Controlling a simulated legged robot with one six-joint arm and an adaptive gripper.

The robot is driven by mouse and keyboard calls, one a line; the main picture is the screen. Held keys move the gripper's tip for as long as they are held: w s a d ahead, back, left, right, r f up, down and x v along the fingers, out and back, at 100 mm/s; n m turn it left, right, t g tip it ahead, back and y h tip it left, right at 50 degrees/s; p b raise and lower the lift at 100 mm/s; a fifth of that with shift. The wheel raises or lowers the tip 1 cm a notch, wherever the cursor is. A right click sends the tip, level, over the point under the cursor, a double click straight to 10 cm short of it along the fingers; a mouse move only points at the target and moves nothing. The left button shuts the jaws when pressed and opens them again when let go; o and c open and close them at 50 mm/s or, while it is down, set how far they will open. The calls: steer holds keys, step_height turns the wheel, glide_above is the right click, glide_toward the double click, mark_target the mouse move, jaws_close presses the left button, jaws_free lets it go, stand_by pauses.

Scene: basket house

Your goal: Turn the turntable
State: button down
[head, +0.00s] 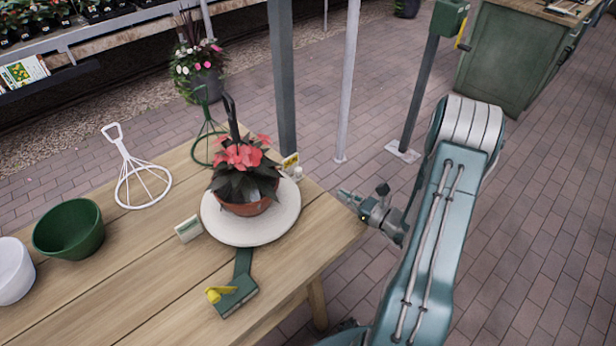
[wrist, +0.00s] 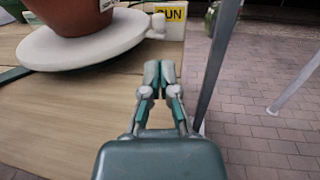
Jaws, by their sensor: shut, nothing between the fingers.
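The turntable (head: 222,226) is a round, pale disc on the wooden table. A potted plant with pink-red flowers (head: 243,165) stands on it in a terracotta pot. A small pale knob (head: 297,174) shows at the disc's far right edge, beside a yellow sign. In the wrist view the turntable (wrist: 62,54) is at upper left, with the pot (wrist: 75,18) on it and the knob (wrist: 158,22) at its edge. My gripper (head: 345,196) is shut and empty at the table's right edge, apart from the disc. Its fingertips (wrist: 159,72) point toward the knob and sign.
A green base with a yellow part (head: 232,296) sits in front of the disc. A small label (head: 188,229), green bowl (head: 70,229), white pot (head: 12,270) and white wire stand (head: 140,180) are to the left. Metal posts (head: 283,75) rise beyond the table.

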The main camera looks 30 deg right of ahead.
mark_target(303, 177)
steer(key=shift+s+a+f+m+h, duration=0.1)
steer(key=shift+s+a+m+h, duration=0.25)
steer(key=shift+s+h, duration=0.3)
steer(key=shift+s+a+m+h, duration=0.25)
steer(key=shift+s+m+h, duration=0.1)
steer(key=shift+s+h, duration=0.25)
steer(key=x, duration=1.4)
steer(key=shift+w+n+g+y, duration=0.3)
steer(key=shift+w+n+y, duration=0.5)
steer(key=shift+w+y, duration=0.35)
steer(key=shift+s, duration=0.1)
